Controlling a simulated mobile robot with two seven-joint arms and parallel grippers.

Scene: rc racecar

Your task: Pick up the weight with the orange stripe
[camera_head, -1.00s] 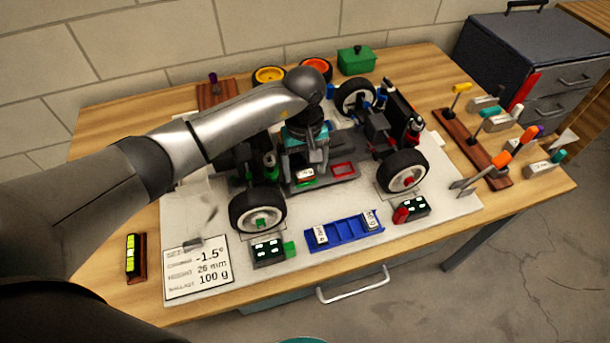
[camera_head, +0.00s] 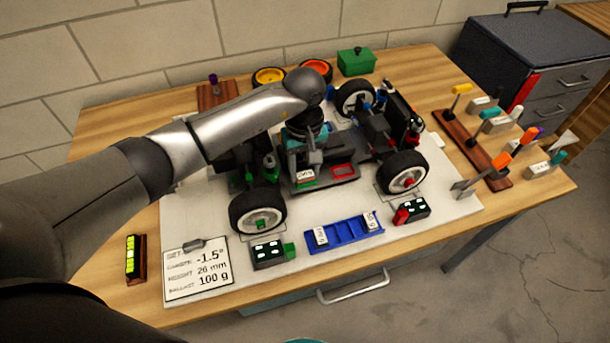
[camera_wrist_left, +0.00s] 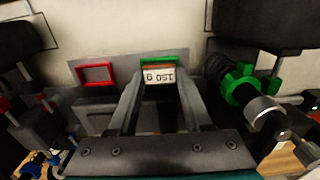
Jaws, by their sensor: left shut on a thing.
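A small weight (camera_wrist_left: 158,76) with a white label reading 150 g, upside down in the left wrist view, sits between my left fingers. A thin orange-brown band shows along its far edge. My left gripper (camera_wrist_left: 157,85) is shut on this weight, directly over the green-outlined square (camera_wrist_left: 160,60) on the car's floor. In the head view the weight (camera_head: 305,175) shows just below the gripper (camera_head: 306,166), low over the chassis; whether it touches the floor I cannot tell. My right gripper is not in view.
A red-outlined square (camera_head: 343,171) lies beside it on the chassis. The car's wheels (camera_head: 258,212) stand around the arm. A blue tray (camera_head: 345,232) holds two white-labelled weights in front. A card (camera_head: 197,268) reads 100 g. A tool rack (camera_head: 472,148) stands at the right.

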